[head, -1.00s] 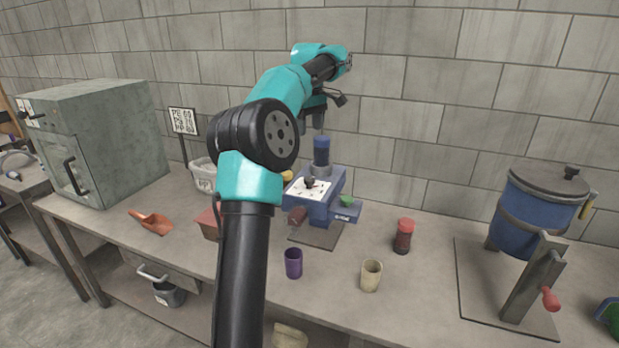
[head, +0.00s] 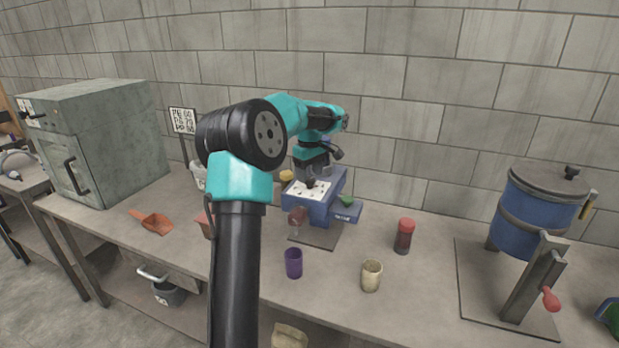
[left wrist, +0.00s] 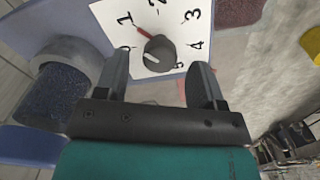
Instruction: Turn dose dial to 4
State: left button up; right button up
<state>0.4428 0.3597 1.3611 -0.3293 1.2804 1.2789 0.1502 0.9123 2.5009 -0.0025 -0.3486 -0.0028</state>
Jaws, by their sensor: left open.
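The blue dosing machine (head: 322,212) stands on the bench, with a white numbered dial plate (head: 318,192) on its face. In the left wrist view, the round dark dose dial (left wrist: 159,54) sits on the white plate (left wrist: 150,68) among the numbers. A red pointer (left wrist: 144,32) beside the dial points up and left, near the 1. The 4 (left wrist: 199,45) is on the right. My left gripper (left wrist: 158,68) is open, its fingers reaching on either side of the dial, with gaps. In the head view my left gripper (head: 312,174) hangs above the plate and partly hides it. My right gripper is not in view.
A purple cup (head: 293,263), a beige cup (head: 371,275) and a red-capped jar (head: 403,236) stand in front of the machine. A blue drum (head: 535,212) with a crank is at right, a grey oven (head: 100,140) at left. A blue ribbed cylinder (left wrist: 55,98) is beside the left finger.

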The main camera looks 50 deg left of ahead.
pick_arm(q)
jog(key=shift+f, duration=0.9)
jog(key=c, duration=0.9)
